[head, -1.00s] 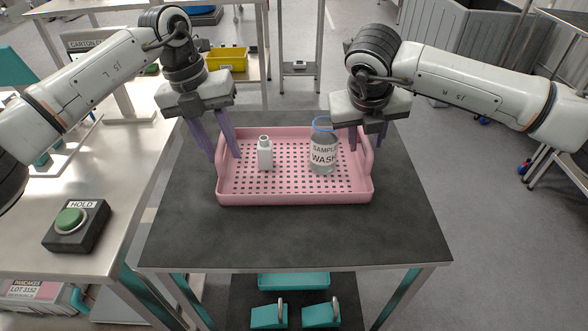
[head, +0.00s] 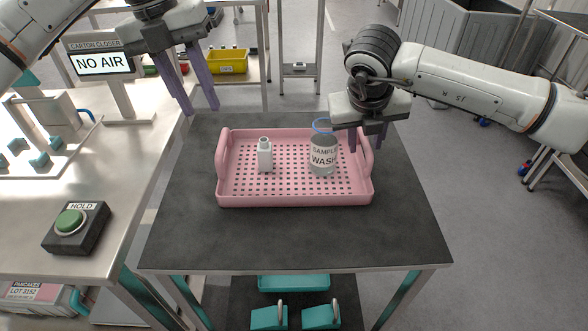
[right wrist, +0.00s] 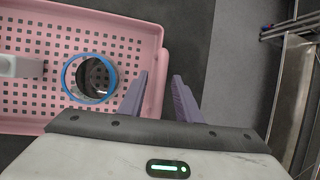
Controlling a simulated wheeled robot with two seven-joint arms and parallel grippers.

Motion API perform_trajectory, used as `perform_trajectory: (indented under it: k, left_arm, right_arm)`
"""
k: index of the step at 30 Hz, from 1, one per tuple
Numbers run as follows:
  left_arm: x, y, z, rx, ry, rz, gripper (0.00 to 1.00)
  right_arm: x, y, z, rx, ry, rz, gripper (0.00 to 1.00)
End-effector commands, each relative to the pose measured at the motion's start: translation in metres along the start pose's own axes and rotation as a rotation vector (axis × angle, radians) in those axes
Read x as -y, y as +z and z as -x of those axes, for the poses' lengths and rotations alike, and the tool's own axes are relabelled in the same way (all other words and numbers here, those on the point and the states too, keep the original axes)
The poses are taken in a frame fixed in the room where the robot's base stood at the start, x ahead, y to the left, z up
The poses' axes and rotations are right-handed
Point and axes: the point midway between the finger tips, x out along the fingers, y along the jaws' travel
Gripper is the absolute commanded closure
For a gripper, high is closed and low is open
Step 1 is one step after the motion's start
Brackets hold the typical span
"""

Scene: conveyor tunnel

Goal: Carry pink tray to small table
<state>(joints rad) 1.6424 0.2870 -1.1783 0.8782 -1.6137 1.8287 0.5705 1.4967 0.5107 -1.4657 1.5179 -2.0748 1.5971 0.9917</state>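The pink tray (head: 295,199) rests flat on a small dark-topped table (head: 295,238). A white bottle (head: 265,157) and a clear bottle labelled SAMPLE WASH (head: 322,155), with a blue ring at its top, stand upright in the tray. My left gripper (head: 201,111) is open and empty, above and beyond the tray's left handle, clear of it. My right gripper (head: 367,148) is at the tray's right handle, its fingers apart on either side of it. In the right wrist view the fingers (right wrist: 160,76) are spread around the tray's right edge, with gaps showing.
A yellow bin (head: 227,61) is on a back shelf. Grey bins (head: 455,40) stand at the back right. Bare tabletop lies in front of the tray.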

Motion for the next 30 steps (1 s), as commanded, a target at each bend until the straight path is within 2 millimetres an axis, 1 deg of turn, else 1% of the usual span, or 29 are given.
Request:
perform_trajectory:
  k: [5,12,15,18,23,30]
  left_arm:
    - [0.000,0.000,0.001,-0.001,0.000,-0.001,0.69]
    - [0.000,0.000,0.001,0.000,0.000,-0.001,0.69]
    - [0.000,0.000,0.001,0.000,0.000,-0.001,0.69]
    - [0.000,0.000,0.000,0.000,0.000,-0.001,0.69]
    - [0.000,0.000,0.000,0.000,0.000,0.000,0.69]
    - [0.000,0.000,0.000,0.000,0.000,0.000,0.69]
  right_arm:
    - [0.000,0.001,0.026,0.004,0.002,0.000,0.69]
    - [0.000,0.001,0.078,0.005,0.003,0.000,0.69]
    - [0.000,0.001,0.096,0.005,0.001,0.000,0.69]
    - [0.000,0.001,0.108,0.003,0.001,0.000,0.69]
    - [0.000,0.000,0.117,0.001,0.001,0.000,0.69]
    - [0.000,0.000,0.118,0.001,0.001,0.000,0.69]
